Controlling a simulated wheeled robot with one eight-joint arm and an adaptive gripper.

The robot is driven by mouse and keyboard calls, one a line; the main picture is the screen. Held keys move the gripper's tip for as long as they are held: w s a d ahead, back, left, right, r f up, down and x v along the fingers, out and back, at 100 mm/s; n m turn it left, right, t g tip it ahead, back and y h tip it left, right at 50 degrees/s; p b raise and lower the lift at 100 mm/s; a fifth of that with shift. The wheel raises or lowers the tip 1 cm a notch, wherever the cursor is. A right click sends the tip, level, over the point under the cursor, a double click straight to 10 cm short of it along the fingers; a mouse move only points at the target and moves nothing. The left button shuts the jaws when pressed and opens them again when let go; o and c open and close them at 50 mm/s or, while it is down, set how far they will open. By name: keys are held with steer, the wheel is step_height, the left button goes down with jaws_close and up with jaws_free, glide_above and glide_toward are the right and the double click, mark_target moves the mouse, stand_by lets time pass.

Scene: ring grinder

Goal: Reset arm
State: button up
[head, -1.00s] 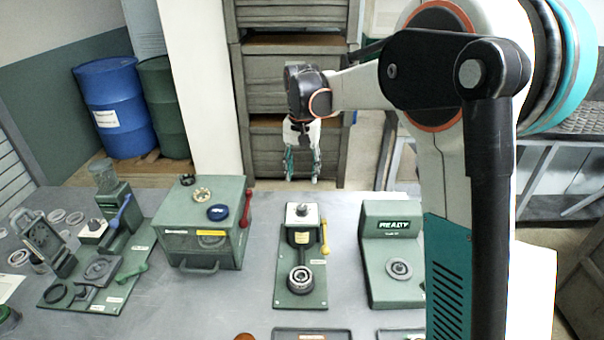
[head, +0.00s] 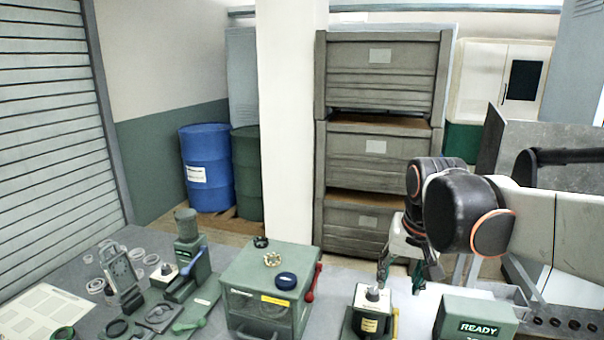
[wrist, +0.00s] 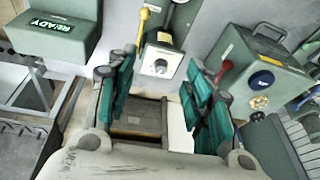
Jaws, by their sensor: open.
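My gripper (head: 401,275) hangs from my arm at the right of the head view, above the back edge of the table near the small green press station (head: 370,311). In the wrist view my gripper (wrist: 160,98) shows two teal fingers spread wide apart, with nothing between them. The press station with its white top, dial and yellow lever also shows beyond the fingers in the wrist view (wrist: 161,61). The green READY box (head: 474,318) stands to the right of the gripper in the head view.
A green box with a red lever (head: 262,291) and a green fixture with a blue lever (head: 188,262) stand on the grey table. Several loose rings (head: 97,286) lie at the left. Stacked grey crates (head: 380,150), a blue barrel (head: 207,165) and a white pillar (head: 290,130) stand behind.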

steer(key=s+f+n+t+b, duration=0.1)
steer(key=s+f, duration=0.3)
steer(key=s, duration=0.4)
steer(key=s+f+n+t+b, duration=0.1)
steer(key=s+f+t+b, duration=0.1)
steer(key=s, duration=0.6)
steer(key=shift+f+n+t, duration=0.3)
steer(key=shift+f+t, duration=0.1)
steer(key=shift+f, duration=0.45)
